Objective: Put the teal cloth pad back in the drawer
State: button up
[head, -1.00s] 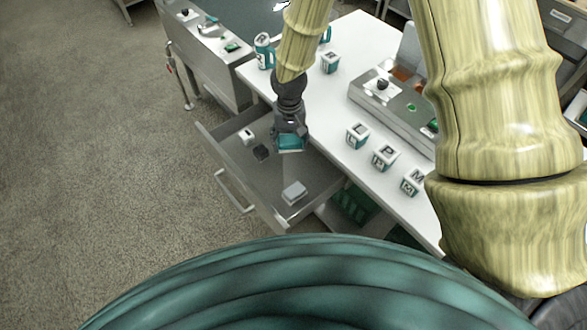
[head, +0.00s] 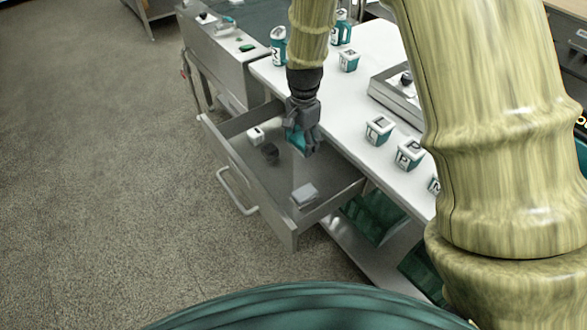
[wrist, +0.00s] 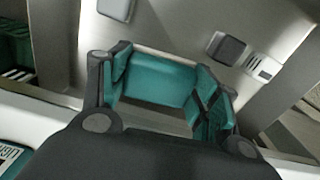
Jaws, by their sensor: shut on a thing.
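The teal cloth pad (wrist: 158,80) is between the fingers of my gripper (wrist: 160,95) in the wrist view. In the head view my gripper (head: 301,138) is shut on the pad (head: 299,137), pointing down. It is over the open drawer (head: 236,174), near the drawer's inner side by the table. The pad looks apart from the drawer floor, but the exact height is hard to tell. The gripper hides part of the pad in the head view.
The drawer holds a white block (head: 256,135), a dark block (head: 270,153) and a light grey box (head: 304,194). Bare drawer floor lies between them. The white tabletop (head: 345,105) borders the drawer, with several teal-and-white containers on it.

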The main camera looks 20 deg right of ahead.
aim_at(299, 169)
jog(key=shift+w+f+m+b, duration=0.2)
jog(key=shift+w+m+b, duration=0.1)
jog(key=shift+b, duration=0.05)
jog(key=shift+a+f, duration=0.1)
jog(key=shift+f, duration=4.85)
jog(key=shift+f, duration=0.1)
jog(key=o, duration=1.1)
jog(key=shift+o, duration=0.2)
notch_tip(299, 169, up, 12)
jog(key=shift+r, duration=0.15)
